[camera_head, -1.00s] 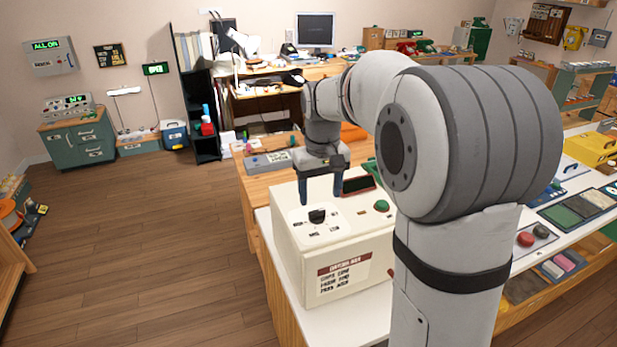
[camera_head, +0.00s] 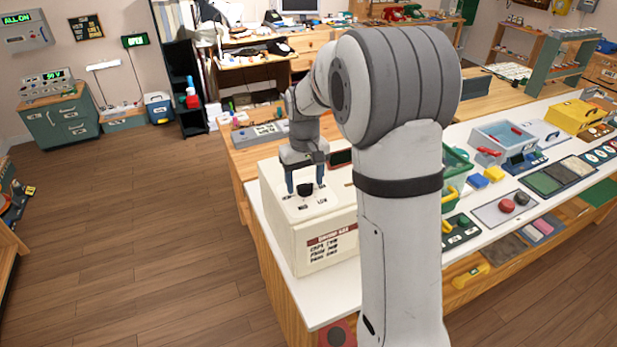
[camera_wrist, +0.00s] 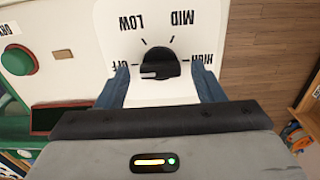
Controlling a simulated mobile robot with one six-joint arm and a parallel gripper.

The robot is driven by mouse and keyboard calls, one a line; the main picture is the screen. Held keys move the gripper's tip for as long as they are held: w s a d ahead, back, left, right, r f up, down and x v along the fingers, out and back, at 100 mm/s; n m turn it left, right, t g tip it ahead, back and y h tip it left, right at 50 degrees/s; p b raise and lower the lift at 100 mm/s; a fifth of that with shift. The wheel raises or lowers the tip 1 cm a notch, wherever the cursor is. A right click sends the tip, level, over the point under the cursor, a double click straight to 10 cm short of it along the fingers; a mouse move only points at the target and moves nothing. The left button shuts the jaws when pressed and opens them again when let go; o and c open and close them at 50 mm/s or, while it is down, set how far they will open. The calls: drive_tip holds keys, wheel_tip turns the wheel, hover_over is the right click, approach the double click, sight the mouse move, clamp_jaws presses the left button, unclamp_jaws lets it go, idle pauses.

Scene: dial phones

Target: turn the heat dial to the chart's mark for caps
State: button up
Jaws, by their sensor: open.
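The cream box (camera_head: 278,228) stands on the white counter, with the heat dial (camera_head: 305,190) on its top. In the wrist view the dial (camera_wrist: 160,64) is a black knob among upside-down labels OFF, LOW, MID and HIGH. A white mark on the knob's bar lies on the OFF side. The chart (camera_head: 331,246) on the box's front has several lines, too small to read surely. My gripper (camera_head: 305,184) points down over the dial; its open blue fingers also show in the wrist view (camera_wrist: 160,78), one each side of the knob, with gaps.
A green button (camera_wrist: 17,60) and a dark red-rimmed panel (camera_wrist: 58,118) lie beside the dial plate in the wrist view. My arm hides part of the counter. Trays and blocks, including a yellow case (camera_head: 577,117), fill the counter at right. Floor at left is clear.

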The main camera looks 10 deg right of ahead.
drive_tip(key=shift+c, duration=0.4)
drive_tip(key=c, duration=0.9)
drive_tip(key=shift+m, duration=0.3)
drive_tip(key=shift+m+b, duration=0.35)
drive_tip(key=shift+m, duration=0.15)
drive_tip(key=m+b, duration=0.1)
drive_tip(key=m, duration=0.3)
drive_tip(key=m+b, duration=0.1)
drive_tip(key=m, duration=0.5)
drive_tip(key=shift+r, duration=0.1)
